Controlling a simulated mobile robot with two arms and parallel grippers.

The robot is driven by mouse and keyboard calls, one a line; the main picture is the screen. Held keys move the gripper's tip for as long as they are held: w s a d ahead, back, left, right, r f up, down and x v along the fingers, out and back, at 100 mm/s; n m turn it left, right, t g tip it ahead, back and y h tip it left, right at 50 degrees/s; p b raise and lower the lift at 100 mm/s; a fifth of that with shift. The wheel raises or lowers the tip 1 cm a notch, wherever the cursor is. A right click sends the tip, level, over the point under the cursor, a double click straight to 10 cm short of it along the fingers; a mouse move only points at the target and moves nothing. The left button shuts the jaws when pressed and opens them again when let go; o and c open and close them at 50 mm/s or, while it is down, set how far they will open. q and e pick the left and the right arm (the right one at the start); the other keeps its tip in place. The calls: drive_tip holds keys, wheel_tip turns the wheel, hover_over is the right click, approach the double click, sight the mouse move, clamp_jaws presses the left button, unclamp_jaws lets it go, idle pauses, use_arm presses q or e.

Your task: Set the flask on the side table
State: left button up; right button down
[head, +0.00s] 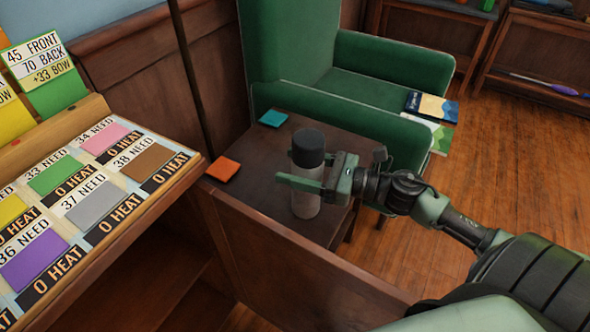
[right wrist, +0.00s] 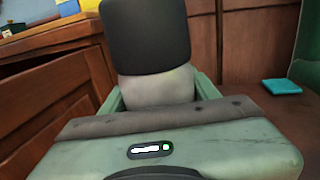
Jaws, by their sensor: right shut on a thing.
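The flask (head: 306,200) is a pale grey cylinder with a black cap, upright in the head view. My right gripper (head: 301,183) is shut around its body, below the cap. In the right wrist view the flask (right wrist: 155,85) stands between the fingers, with its lower part hidden behind the gripper. The side table (head: 262,165) is dark wood and lies under or just behind the flask. I cannot tell whether the flask's base touches the tabletop. My left gripper is not in view.
A teal coaster (head: 273,118) and an orange coaster (head: 223,169) lie near the table's edges. A green armchair (head: 350,95) holding booklets (head: 432,106) stands behind. A wooden panel (head: 290,265) rises in front. A sloped board with coloured cards (head: 90,200) is at left.

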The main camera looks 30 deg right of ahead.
drive_tip(key=shift+f, duration=0.2)
drive_tip(key=c, duration=0.7)
unclamp_jaws()
drive_tip(key=shift+f, duration=0.1)
drive_tip(key=shift+c, duration=0.2)
drive_tip(key=o, duration=0.3)
drive_tip(key=shift+o, duration=0.2)
